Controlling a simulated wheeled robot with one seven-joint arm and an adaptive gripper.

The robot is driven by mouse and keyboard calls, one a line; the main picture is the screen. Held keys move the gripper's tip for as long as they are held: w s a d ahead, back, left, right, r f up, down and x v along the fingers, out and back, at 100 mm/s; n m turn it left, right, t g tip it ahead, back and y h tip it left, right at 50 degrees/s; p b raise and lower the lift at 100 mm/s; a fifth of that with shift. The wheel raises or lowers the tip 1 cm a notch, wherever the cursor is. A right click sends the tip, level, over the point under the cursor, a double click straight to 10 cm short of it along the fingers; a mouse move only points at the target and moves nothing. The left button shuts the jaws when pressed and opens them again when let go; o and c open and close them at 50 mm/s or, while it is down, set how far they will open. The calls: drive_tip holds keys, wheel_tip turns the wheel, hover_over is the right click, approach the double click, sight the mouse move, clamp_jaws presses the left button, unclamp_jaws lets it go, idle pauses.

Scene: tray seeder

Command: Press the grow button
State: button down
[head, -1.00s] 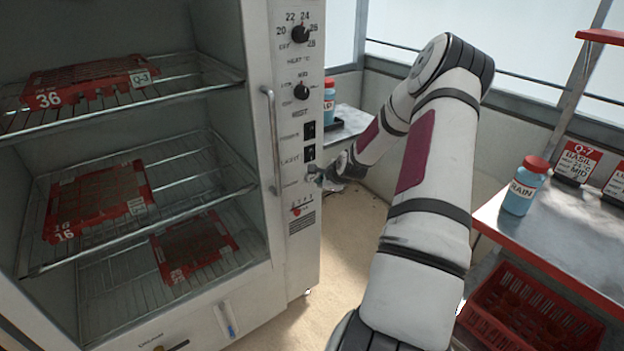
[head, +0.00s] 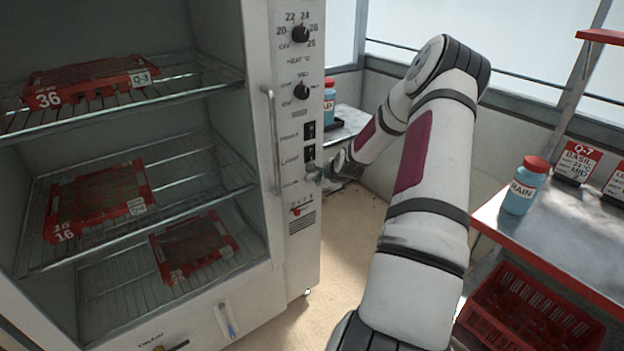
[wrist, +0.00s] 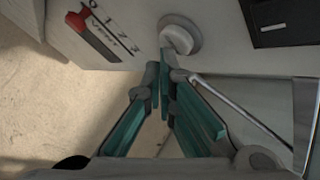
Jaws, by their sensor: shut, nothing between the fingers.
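The grow button (wrist: 180,36) looks like a round pale knob in a grey ring on the cabinet's control panel (wrist: 120,22). In the head view it is by the panel's right edge, small and partly covered by my gripper (head: 320,174). In the wrist view my gripper (wrist: 165,78) is shut and empty, its green-padded fingers pointing at the button. The fingertips are just beside the button's lower edge in that view. I cannot tell whether they touch it.
A red vent slider (wrist: 92,35) and a dark switch (wrist: 275,20) flank the button. The cabinet's long door handle (head: 272,140) runs left of the panel. A shelf with a blue bottle (head: 523,186) stands at the right. The floor between is clear.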

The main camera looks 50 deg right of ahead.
drive_tip(key=shift+w+d, duration=0.1)
drive_tip(key=shift+w, duration=0.4)
idle(0.7)
drive_tip(key=shift+s, duration=0.1)
drive_tip(key=shift+s+a+p, duration=0.2)
drive_tip(key=shift+s+p, duration=0.35)
drive_tip(key=shift+s, duration=0.25)
drive_tip(key=shift+s, duration=0.15)
drive_tip(key=s+p, duration=0.1)
drive_tip(key=s, duration=0.1)
drive_tip(key=s+a+p, duration=0.1)
drive_tip(key=s+p, duration=0.1)
drive_tip(key=shift+s+a, duration=0.1)
drive_tip(key=shift+s, duration=0.2)
